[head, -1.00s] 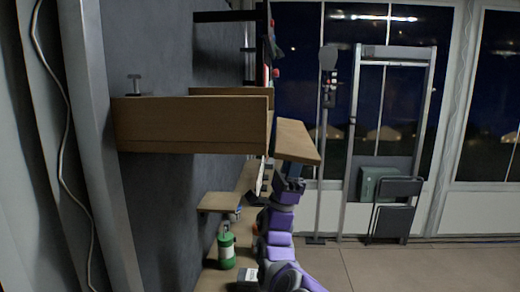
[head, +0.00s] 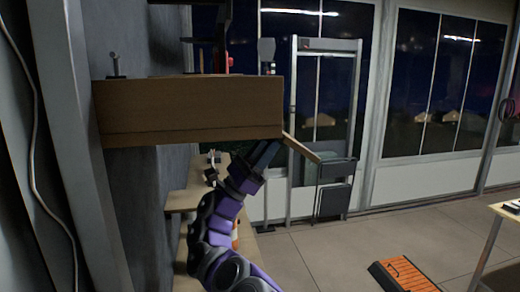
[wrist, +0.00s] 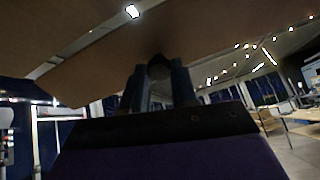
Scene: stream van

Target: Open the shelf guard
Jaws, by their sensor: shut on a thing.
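The shelf guard (head: 303,149) is a light brown wooden board. In the head view it juts out to the lower right from the front corner of the wooden shelf (head: 185,108); most of it is hidden behind the shelf and seen nearly edge-on. My gripper (head: 264,152) is under the shelf corner at the guard's near end, its tips partly hidden. In the wrist view the guard (wrist: 105,72) spans overhead. My gripper's two dark fingers (wrist: 160,85) close around a dark round part against its underside.
A lower shelf (head: 188,199) with small items lies beneath my arm, beside a grey wall. A metal frame (head: 323,105) with folded chairs stands by the windows. An orange slatted object (head: 402,275) and a table (head: 497,225) are at right. The floor between is clear.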

